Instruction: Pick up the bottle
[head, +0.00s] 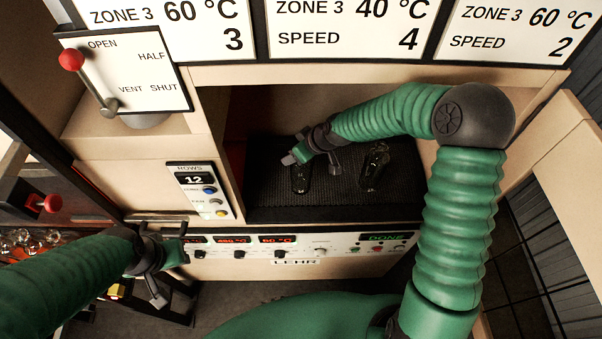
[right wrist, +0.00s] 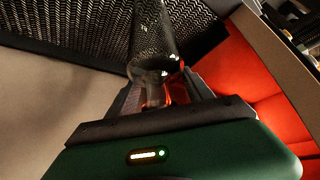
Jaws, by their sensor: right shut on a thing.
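A clear glass bottle (head: 301,180) is on the dark mesh belt inside the lehr opening. My right gripper (head: 297,157) is at its upper end in the head view. In the right wrist view the fingers of my right gripper (right wrist: 157,92) are shut on the neck of the bottle (right wrist: 150,42), whose body extends away over the mesh. I cannot tell whether its base touches the belt. A second glass bottle (head: 374,166) stands on the belt to the right, apart from my gripper. My left gripper (head: 184,244) is open and empty in front of the lehr panel.
The mesh belt (head: 270,205) lies in a beige-walled opening. A control panel reading LEHR (head: 345,248) runs below it. A ROWS box (head: 200,190) is at its left. A red-knobbed lever (head: 72,60) and several dark glass pieces (head: 22,240) are farther left.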

